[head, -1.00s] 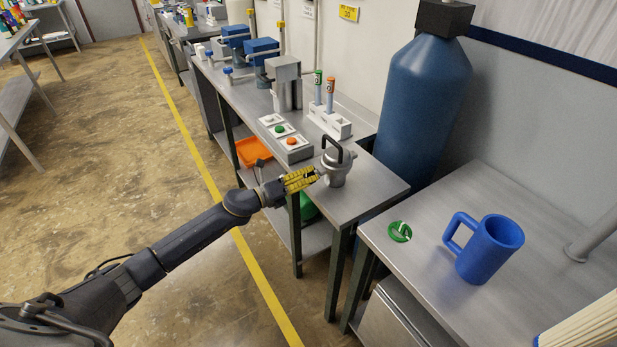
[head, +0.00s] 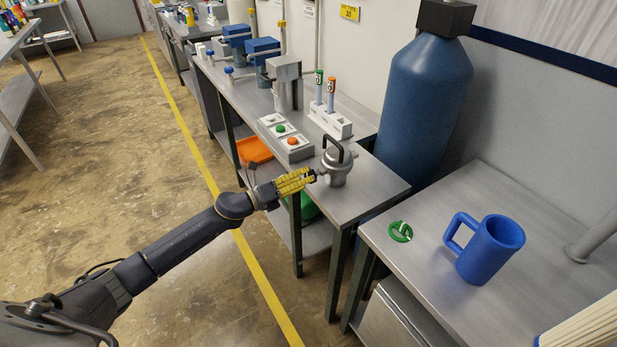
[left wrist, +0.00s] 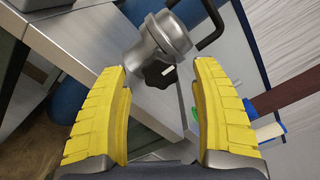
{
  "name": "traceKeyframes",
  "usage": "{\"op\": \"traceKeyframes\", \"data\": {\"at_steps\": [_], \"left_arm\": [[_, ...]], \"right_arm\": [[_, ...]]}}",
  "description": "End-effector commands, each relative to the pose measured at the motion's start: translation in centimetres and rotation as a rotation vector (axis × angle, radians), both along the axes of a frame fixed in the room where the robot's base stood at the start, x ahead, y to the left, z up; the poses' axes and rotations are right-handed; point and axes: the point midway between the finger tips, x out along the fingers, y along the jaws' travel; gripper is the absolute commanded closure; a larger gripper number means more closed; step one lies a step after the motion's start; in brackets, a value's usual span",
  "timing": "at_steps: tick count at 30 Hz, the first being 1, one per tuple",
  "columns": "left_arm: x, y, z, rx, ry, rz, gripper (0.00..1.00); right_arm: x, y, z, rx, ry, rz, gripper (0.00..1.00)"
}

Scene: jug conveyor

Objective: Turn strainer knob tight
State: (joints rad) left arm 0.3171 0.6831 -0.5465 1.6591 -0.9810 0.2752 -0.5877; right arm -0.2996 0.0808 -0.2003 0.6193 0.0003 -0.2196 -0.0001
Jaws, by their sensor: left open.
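The strainer (head: 336,168) is a grey metal body with a black handle loop, standing near the front edge of the metal bench in the head view. In the left wrist view the strainer body (left wrist: 160,38) shows at the top, with its black knob (left wrist: 159,73) facing me; a small white mark is on the knob. My left gripper (head: 312,175) has yellow ribbed fingers and is beside the strainer's left side. In the left wrist view the left gripper (left wrist: 163,90) is open, with the knob ahead between its fingers, and neither finger seems to touch it. My right gripper is not in view.
A button panel (head: 286,138) and a rack with two tubes (head: 331,122) stand behind the strainer. A blue tank (head: 420,110) is to its right. A blue jug (head: 490,250) and a green lid (head: 400,232) rest on the nearer table. The floor left of the bench is open.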

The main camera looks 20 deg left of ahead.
Motion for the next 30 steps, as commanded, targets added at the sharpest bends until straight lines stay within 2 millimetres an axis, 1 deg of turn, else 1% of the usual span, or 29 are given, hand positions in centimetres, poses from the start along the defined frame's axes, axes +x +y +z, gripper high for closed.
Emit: {"op": "traceKeyframes", "data": {"at_steps": [1, 6, 12, 15, 21, 30], "left_arm": [[-0.8, 0.7, -0.1, 0.003, 0.002, 0.001, 0.36], [-3.0, 2.6, -0.1, 0.002, 0.002, -0.001, 0.36], [-5.2, 4.4, 0.0, 0.002, 0.000, 0.000, 0.36], [-5.9, 5.2, -0.1, 0.002, 0.001, 0.001, 0.36], [-6.9, 6.0, 0.0, 0.001, 0.000, -0.001, 0.36], [-7.2, 6.2, 0.0, 0.002, -0.001, 0.000, 0.36]], "right_arm": [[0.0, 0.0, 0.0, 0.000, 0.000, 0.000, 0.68], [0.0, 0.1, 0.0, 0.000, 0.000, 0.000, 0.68], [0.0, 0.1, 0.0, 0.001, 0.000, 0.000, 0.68], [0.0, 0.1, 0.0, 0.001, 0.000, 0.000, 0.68], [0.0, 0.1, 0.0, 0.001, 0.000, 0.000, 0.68], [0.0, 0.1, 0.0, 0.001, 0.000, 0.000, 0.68]]}}
